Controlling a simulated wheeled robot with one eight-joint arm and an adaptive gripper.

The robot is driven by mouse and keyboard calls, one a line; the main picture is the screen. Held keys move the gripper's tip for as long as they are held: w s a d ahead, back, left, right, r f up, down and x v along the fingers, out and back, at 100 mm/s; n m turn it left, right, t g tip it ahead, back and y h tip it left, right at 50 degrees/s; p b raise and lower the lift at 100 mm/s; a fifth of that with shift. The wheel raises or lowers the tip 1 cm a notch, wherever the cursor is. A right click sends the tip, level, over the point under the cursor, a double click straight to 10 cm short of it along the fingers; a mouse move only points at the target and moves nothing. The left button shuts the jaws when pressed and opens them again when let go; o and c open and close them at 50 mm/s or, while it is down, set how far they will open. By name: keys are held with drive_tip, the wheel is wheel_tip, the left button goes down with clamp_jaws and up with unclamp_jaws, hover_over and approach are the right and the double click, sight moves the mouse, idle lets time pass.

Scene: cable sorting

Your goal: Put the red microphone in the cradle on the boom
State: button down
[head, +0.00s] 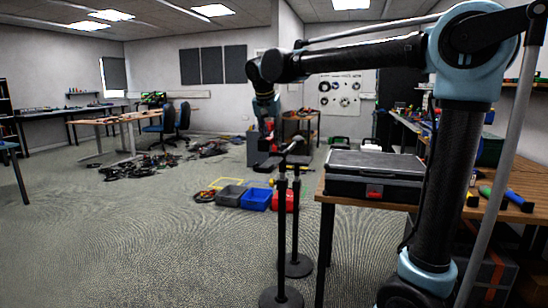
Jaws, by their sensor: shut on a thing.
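My gripper (269,137) hangs down from the end of my arm near the middle of the head view. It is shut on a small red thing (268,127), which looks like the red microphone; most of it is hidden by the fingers. Two black stands (282,235) rise just below and to the right of the gripper. A boom with a cradle (292,147) seems to sit at their top, close to the gripper. It is too small to tell whether the microphone touches the cradle.
A wooden table (328,198) at right holds a black case (375,178) and green, blue (518,200) and yellow-ended handheld things. Grey, blue (257,199) and red bins stand on the floor behind the stands. Cables (140,167) lie at left. The front-left floor is clear.

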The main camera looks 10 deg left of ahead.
drive_tip(key=shift+f, duration=3)
drive_tip(key=c, duration=1.2)
unclamp_jaws()
drive_tip(key=shift+c, duration=0.2)
